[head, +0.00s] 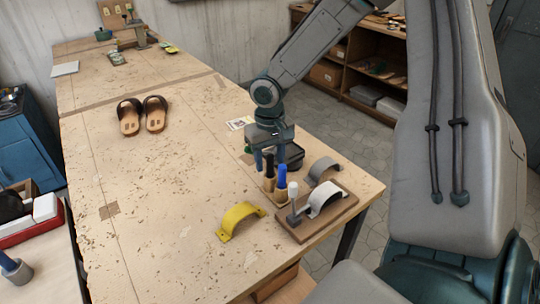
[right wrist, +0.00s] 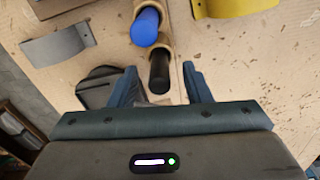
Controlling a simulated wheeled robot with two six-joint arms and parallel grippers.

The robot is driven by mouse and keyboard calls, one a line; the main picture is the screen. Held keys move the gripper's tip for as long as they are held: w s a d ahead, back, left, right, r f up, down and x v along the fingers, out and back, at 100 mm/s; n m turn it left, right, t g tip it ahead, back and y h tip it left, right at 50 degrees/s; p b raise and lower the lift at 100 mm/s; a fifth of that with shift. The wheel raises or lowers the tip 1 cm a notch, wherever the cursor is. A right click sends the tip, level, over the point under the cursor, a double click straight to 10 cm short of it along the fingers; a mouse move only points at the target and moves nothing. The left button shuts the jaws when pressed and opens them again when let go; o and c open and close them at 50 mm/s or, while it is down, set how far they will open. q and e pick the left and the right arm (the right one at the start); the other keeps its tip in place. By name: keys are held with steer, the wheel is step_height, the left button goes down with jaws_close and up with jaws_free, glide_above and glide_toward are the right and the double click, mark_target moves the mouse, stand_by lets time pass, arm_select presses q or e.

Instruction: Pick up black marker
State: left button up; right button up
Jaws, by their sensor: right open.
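The black marker (head: 268,165) stands upright in a wooden holder (head: 277,192) near the right edge of the workbench. A blue marker (head: 282,177) stands in front of it in the same holder. My right gripper (head: 268,160) points down over the black marker, its fingers apart. In the right wrist view, the black marker (right wrist: 160,72) lies between the two open fingertips (right wrist: 159,82), with a gap on each side. The blue marker (right wrist: 145,27) is just beyond the fingertips. My left gripper is out of view.
A yellow curved piece (head: 240,218) lies left of the holder. A wooden board (head: 318,220) with a white strap and a grey curved piece (head: 323,171) are on the right. Brown sandals (head: 130,117) lie farther back. The bench's left middle is clear.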

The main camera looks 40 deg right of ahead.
steer(key=shift+s, duration=0.1)
steer(key=c, duration=0.8)
steer(key=shift+c, duration=0.2)
step_height(320, 180, up, 10)
steer(key=shift+r+b, duration=0.1)
steer(key=shift+b, duration=0.65)
